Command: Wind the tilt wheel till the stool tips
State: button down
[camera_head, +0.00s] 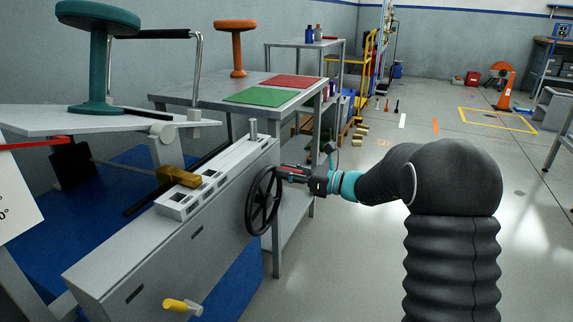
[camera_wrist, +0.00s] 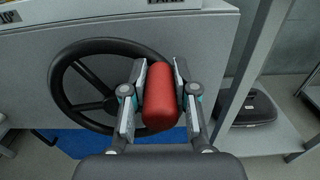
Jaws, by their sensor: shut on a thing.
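The black tilt wheel (camera_head: 264,201) is mounted on the end of a long grey machine housing (camera_head: 110,268); it also shows in the wrist view (camera_wrist: 68,78). A red handle (camera_wrist: 163,98) stands out from the wheel's rim, on its right side in the wrist view. My gripper (camera_wrist: 160,90) is shut on this red handle, one finger on each side. In the head view my gripper (camera_head: 285,172) reaches the wheel's upper right. The teal stool (camera_head: 97,55) stands upright on a light plate (camera_head: 60,121) above the machine, which looks slightly sloped.
A table behind the machine holds an orange stool (camera_head: 235,45), a red mat (camera_head: 293,81) and a green mat (camera_head: 259,96). A yellow-handled knob (camera_head: 178,304) sticks out low on the housing. Open floor (camera_head: 340,270) lies to the right, beside my arm.

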jog(key=shift+w+d+f+m, duration=0.1)
jog(key=shift+w+f+m, duration=0.05)
jog(key=shift+m, duration=0.15)
jog(key=c, duration=0.9)
grip_release()
jog(key=v, duration=1.2)
